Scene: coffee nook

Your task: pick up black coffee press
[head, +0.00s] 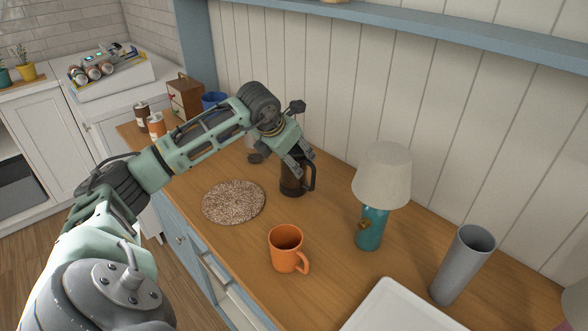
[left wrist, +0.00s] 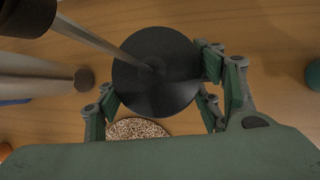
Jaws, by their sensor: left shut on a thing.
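The black coffee press (head: 292,186) stands upright on the wooden counter, with a dark body and a black handle at its right side. My left gripper (head: 297,160) reaches down onto its upper part from above and is shut on it, hiding most of the top. In the left wrist view, the press's round black lid (left wrist: 165,88) lies between the fingers of my left gripper (left wrist: 160,94), with a thin rod rising from its middle. My right gripper is in neither view.
A round woven mat (head: 234,202) and an orange mug (head: 287,249) are in front of the press. A lamp (head: 382,181) stands to its right, then a grey cylinder (head: 463,262) and a white tray (head: 397,308). A blue mug (head: 214,101) and wooden box (head: 185,97) are behind left.

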